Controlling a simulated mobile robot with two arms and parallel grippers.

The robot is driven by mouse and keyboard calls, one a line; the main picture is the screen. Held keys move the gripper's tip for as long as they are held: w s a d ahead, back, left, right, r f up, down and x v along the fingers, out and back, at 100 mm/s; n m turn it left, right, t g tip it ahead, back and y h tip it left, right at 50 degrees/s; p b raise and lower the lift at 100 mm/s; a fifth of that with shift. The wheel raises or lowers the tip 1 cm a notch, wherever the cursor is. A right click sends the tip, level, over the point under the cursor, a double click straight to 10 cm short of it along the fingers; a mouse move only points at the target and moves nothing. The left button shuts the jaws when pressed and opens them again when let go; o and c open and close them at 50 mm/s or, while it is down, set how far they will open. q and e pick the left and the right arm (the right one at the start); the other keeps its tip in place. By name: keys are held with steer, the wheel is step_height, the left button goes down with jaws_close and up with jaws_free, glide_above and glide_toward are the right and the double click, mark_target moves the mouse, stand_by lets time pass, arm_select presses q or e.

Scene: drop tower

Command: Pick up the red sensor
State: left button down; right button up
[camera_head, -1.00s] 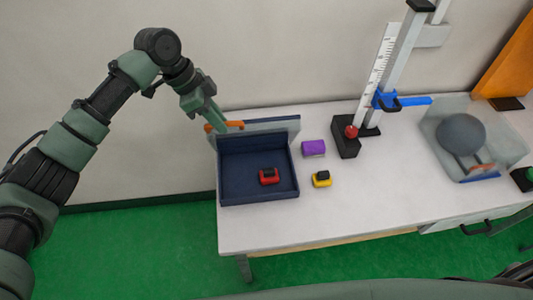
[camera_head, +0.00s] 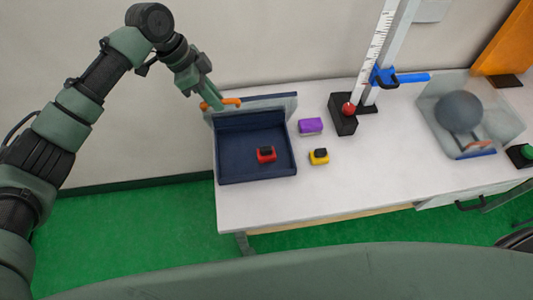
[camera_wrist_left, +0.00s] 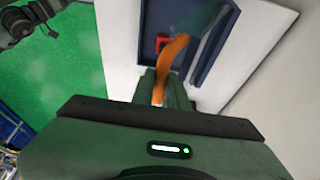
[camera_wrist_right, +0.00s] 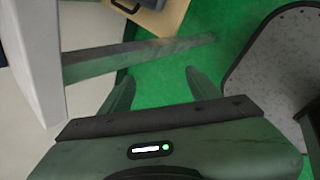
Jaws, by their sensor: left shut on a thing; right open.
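The red sensor (camera_head: 266,154), a small red block with a black top, lies inside the dark blue box (camera_head: 256,181) on the white table. The box's lid stands open at its back edge, with an orange handle (camera_head: 232,101). My left gripper (camera_head: 211,104) is shut on this handle, behind the box and apart from the sensor. In the left wrist view the orange handle (camera_wrist_left: 175,58) runs between the fingers, and the sensor (camera_wrist_left: 162,43) shows beyond it. My right gripper (camera_wrist_right: 160,85) is open and empty over the green floor, beside a table leg.
A purple block (camera_head: 310,126) and a yellow sensor (camera_head: 319,157) stand right of the box. The drop tower (camera_head: 343,118), with a red knob and blue clamp, stands behind them. A clear bin (camera_head: 491,132) with a grey ball (camera_head: 459,110) is at right. The table's front strip is clear.

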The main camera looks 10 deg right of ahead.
steer(key=w+a+r+n+t+y, duration=0.1)
steer(key=w+a+r+n+t, duration=0.15)
steer(key=a+r+n, duration=0.4)
steer(key=w+a+r+n+t+y, duration=0.1)
steer(key=w+a+r+n, duration=0.2)
steer(key=r, duration=0.6)
steer(key=shift+n+t+h, duration=0.35)
steer(key=shift+t+h, duration=0.5)
steer(key=shift+h, duration=0.05)
steer(key=w+d+r, duration=0.1)
steer(key=w+d, duration=0.1)
steer(key=w+d+r, duration=0.1)
steer(key=w+d, duration=0.4)
steer(key=d, duration=0.1)
steer(key=shift+w+d+r, duration=0.15)
steer(key=shift+w+r, duration=0.15)
steer(key=shift+r, duration=0.1)
steer(key=n+t+h, duration=0.2)
glide_toward(266, 148)
steer(key=x, duration=0.2)
steer(key=shift+w+r, duration=0.2)
steer(key=shift+w, duration=0.15)
steer(key=shift+f+x, duration=0.15)
steer(key=shift+x, duration=1.25)
steer(key=shift+f+x, duration=0.15)
steer(key=shift+x, duration=1.3)
steer(key=shift+s, duration=0.1)
jaws_close()
